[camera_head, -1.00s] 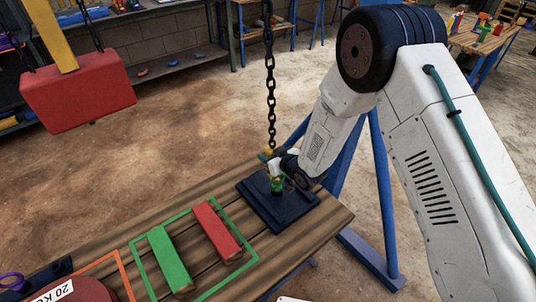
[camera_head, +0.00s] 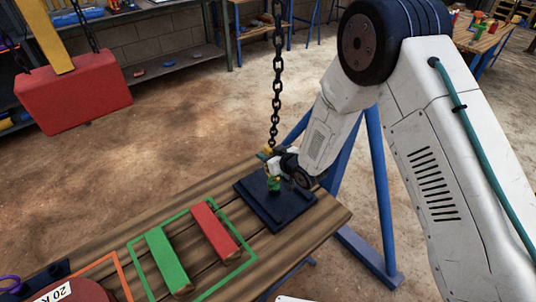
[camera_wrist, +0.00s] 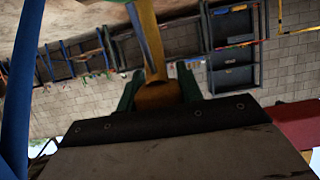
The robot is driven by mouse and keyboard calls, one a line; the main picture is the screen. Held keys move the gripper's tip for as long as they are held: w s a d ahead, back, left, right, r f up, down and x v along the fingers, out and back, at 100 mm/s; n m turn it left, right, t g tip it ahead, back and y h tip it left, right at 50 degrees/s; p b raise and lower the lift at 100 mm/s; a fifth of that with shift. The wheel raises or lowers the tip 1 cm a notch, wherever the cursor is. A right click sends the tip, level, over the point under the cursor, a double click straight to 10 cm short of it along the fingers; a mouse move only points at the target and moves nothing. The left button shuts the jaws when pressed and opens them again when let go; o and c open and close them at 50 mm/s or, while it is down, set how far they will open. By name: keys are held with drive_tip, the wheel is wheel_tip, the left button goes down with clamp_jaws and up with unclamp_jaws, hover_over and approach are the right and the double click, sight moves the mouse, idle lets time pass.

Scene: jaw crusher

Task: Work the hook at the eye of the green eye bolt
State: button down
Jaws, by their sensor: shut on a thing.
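A yellow hook (camera_head: 266,150) hangs at the lower end of a dark chain (camera_head: 276,85). My gripper (camera_head: 270,163) is shut on the hook, just above the green eye bolt (camera_head: 274,184). The eye bolt stands upright on a dark square plate (camera_head: 290,212) on the wooden bench. In the wrist view the orange-yellow hook (camera_wrist: 158,93) sits between the two green fingers of my gripper (camera_wrist: 160,88), with its shank running up out of the picture. The eye bolt is not visible there. My gripper partly covers the eye, so I cannot tell whether the hook tip is in it.
A red block (camera_head: 215,229) and a green block (camera_head: 167,261) lie in a green outline on the bench (camera_head: 190,205). A large red weight (camera_head: 75,98) hangs at the upper left. A blue stand (camera_head: 375,200) is right of the bench.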

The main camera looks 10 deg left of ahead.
drive_tip(key=shift+s+d+r, duration=0.15)
drive_tip(key=shift+d+r, duration=0.05)
drive_tip(key=shift+r, duration=0.2)
drive_tip(key=shift+s+d+r, duration=0.1)
drive_tip(key=shift+d+r, duration=0.05)
drive_tip(key=shift+r, duration=0.25)
drive_tip(key=c, duration=0.8)
unclamp_jaws()
drive_tip(key=shift+c, duration=0.2)
drive_tip(key=shift+s+d, duration=0.1)
drive_tip(key=v, duration=0.7)
drive_tip(key=shift+s+d, duration=0.25)
drive_tip(key=shift+s, duration=0.05)
